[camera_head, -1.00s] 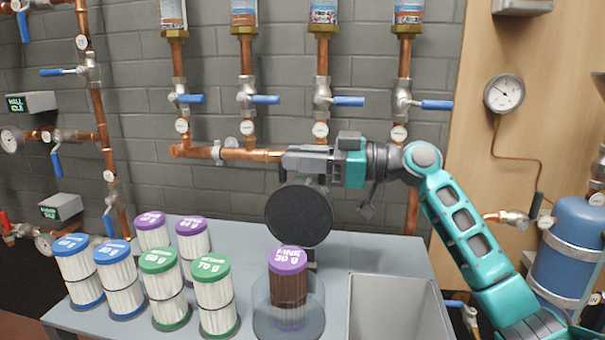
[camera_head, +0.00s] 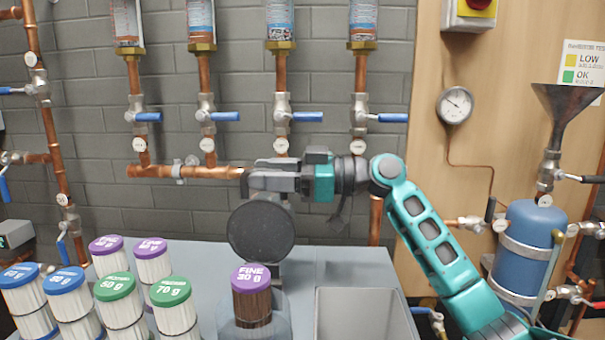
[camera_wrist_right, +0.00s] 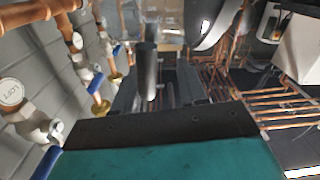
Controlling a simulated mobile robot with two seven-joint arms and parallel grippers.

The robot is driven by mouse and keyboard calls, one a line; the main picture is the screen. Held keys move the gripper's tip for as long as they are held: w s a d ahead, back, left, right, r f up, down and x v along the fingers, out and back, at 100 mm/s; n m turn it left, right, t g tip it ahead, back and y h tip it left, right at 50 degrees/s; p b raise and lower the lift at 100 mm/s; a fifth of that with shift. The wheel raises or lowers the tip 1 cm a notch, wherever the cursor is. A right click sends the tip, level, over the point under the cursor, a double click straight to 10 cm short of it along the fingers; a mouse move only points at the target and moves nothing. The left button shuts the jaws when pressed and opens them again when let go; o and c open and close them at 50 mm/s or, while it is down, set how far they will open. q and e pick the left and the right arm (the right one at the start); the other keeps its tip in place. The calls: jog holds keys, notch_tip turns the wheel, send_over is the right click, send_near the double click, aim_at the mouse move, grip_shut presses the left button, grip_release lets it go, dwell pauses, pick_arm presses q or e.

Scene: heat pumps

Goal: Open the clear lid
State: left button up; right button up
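A dark round disc (camera_head: 261,233) stands upright behind a clear cup (camera_head: 226,327) that holds a brown filter with a purple "FINE 30 g" cap (camera_head: 251,279). I cannot tell surely whether this disc is the lid. My right gripper (camera_head: 247,182) is just above the disc, its fingers pointing left; whether it touches the disc is unclear. In the right wrist view, its fingers (camera_wrist_right: 160,85) stand apart, with a dark cylinder (camera_wrist_right: 147,70) in front of or between them and a visible gap beside it. My left gripper is in neither view.
Several filters with blue, green (camera_head: 170,291) and purple (camera_head: 150,247) caps stand on the grey table at the left. An open grey bin (camera_head: 366,316) is right of the cup. Copper pipes with blue-handled valves (camera_head: 222,116) run along the wall behind my gripper. A blue tank (camera_head: 534,240) stands at the right.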

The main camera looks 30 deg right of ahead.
jog(key=v, duration=1.1)
jog(key=shift+s+d+b, duration=0.3)
jog(key=shift+b, duration=0.05)
